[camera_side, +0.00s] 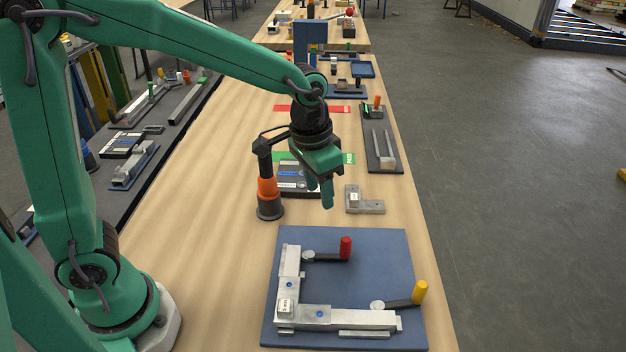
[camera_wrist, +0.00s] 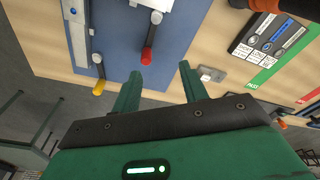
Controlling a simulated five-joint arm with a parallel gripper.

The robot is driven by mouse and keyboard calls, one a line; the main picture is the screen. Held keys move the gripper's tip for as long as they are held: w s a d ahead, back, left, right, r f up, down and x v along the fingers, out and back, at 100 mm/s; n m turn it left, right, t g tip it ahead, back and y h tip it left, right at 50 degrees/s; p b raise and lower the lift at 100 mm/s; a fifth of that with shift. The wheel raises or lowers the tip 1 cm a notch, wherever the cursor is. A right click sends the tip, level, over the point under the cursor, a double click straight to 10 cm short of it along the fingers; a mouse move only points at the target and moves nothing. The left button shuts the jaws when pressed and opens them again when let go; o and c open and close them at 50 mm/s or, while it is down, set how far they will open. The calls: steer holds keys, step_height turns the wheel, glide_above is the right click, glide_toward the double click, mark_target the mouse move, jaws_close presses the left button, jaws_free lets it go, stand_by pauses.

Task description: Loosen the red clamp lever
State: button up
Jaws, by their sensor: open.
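The red clamp lever (camera_side: 345,248) has an upright red knob on a dark arm, which runs left to a round pivot on the metal frame. The L-shaped metal frame (camera_side: 350,318) lies on a blue base plate (camera_side: 385,255) on the wooden bench. My gripper (camera_side: 321,197) points down above the bench, behind the plate, apart from the lever and higher than it. In the wrist view the two green fingers of my gripper (camera_wrist: 158,85) are spread with nothing between them. The red lever (camera_wrist: 147,56) shows just beyond the fingertips there.
A yellow-knobbed lever (camera_side: 420,291) sits on the plate's right side. A small metal block (camera_side: 364,200) stands behind the plate. A black and orange post (camera_side: 269,192) and a dark panel (camera_side: 298,180) stand near my gripper. Bare bench lies left of the plate.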

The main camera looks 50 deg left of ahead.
steer(key=g, duration=0.1)
glide_above(346, 239)
steer(key=shift+m, duration=0.4)
step_height(346, 239, down, 7)
steer(key=shift+r, duration=0.1)
steer(key=shift+f, duration=3.9)
jaws_close()
